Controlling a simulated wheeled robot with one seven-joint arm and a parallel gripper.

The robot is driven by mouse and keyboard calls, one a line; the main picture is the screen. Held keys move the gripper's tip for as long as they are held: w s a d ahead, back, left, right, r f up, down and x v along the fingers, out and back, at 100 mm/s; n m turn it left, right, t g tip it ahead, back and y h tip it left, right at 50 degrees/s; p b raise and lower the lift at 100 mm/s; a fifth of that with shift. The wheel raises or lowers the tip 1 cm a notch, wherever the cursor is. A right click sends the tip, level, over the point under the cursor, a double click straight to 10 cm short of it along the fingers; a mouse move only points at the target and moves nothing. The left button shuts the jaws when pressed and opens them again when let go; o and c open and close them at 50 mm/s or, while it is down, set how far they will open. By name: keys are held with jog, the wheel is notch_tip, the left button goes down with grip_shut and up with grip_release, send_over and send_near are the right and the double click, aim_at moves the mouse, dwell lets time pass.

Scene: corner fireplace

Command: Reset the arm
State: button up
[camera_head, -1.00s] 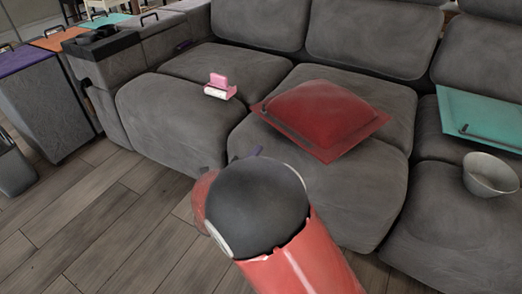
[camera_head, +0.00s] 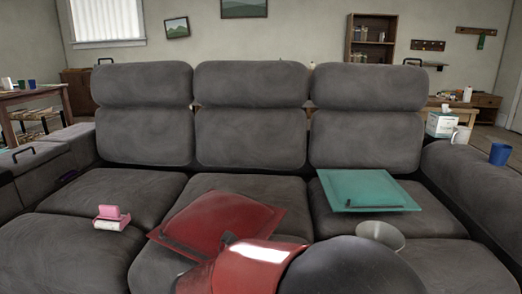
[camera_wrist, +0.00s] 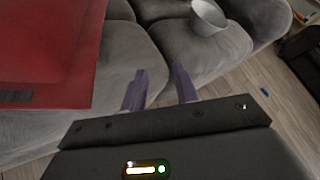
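My gripper (camera_wrist: 160,90) shows in the wrist view with its two purple-grey fingers apart and nothing between them. It is above the front of the grey sofa (camera_wrist: 150,45). A red cushion (camera_wrist: 50,45) lies to its left and a pale bowl (camera_wrist: 208,17) sits on the seat beyond it. In the head view my red and black arm rises at the bottom centre, covering part of the red cushion (camera_head: 220,222). My gripper is hidden there.
The sofa (camera_head: 250,137) fills the middle of the head view. It bears a pink-and-white object (camera_head: 111,217), a teal cushion (camera_head: 368,188) and the bowl (camera_head: 381,235). A tissue box (camera_head: 441,123), a white mug (camera_head: 461,135) and a blue cup (camera_head: 500,154) stand at the right.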

jog(key=s+d+r+m+g+y+p, duration=0.1)
jog(key=s+d+r+m+g+y, duration=0.15)
jog(key=s+d+m, duration=0.55)
jog(key=s+d+r+m+g+y+p, duration=0.1)
jog(key=s+d+r+m+g, duration=0.2)
jog(key=d+m, duration=0.55)
jog(key=s+r+m+y, duration=0.1)
jog(key=s+m, duration=0.3)
jog(key=m, duration=0.5)
jog(key=s+a+r+m+t+y+p, duration=0.1)
jog(key=s+m+y, duration=0.3)
jog(key=m, duration=0.4)
jog(key=shift+s+a+r+m+y, duration=0.3)
jog(key=shift+s+r+m+y, duration=0.05)
jog(key=shift+s+r, duration=0.1)
